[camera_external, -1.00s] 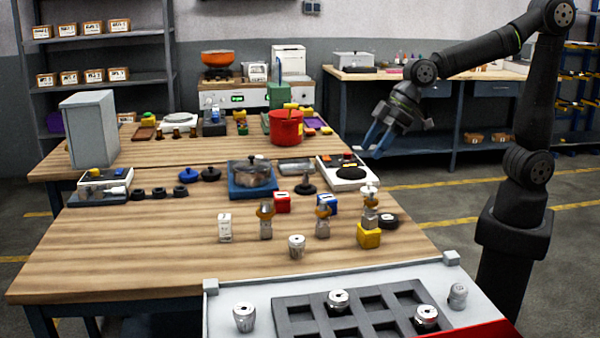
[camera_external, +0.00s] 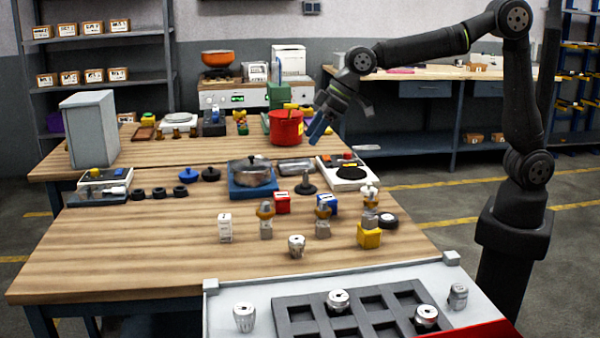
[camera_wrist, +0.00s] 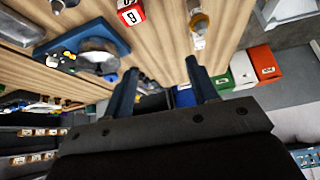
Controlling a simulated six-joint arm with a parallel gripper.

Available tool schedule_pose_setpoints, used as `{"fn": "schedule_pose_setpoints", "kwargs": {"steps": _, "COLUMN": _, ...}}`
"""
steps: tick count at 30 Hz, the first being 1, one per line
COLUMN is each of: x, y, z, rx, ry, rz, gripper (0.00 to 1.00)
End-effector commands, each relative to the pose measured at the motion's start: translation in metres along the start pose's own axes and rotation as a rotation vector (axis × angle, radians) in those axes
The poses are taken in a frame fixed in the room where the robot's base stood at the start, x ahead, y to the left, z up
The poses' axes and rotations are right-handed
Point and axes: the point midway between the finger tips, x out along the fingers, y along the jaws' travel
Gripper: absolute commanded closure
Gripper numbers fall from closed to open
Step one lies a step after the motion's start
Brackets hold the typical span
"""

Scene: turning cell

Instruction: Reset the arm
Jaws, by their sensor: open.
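My gripper (camera_external: 318,130) is open and empty. It hangs in the air above the back right part of the wooden workbench (camera_external: 130,240), near the red pot (camera_external: 286,127) and pointing down to the left. In the wrist view its two blue fingers (camera_wrist: 163,90) stand apart, with only bench top and background between them. My arm reaches in from the right, its elbow raised.
A grey tray (camera_external: 292,318) with metal parts stands at the front. Several small fixtures stand mid-bench, among them a yellow block (camera_external: 368,236) and a red block (camera_external: 282,202). A pot on a blue base (camera_external: 240,192) is behind them. The front left bench is clear.

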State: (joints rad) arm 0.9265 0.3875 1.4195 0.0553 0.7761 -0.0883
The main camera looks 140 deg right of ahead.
Motion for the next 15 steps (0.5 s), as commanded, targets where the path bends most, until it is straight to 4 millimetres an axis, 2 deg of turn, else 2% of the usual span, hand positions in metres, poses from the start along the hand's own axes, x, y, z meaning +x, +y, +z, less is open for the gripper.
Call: {"fn": "schedule_pose_setpoints", "kwargs": {"steps": 15, "x": 0.049, "y": 0.029, "z": -0.058, "rx": 0.080, "ry": -0.003, "rz": 0.053, "gripper": 0.46}}
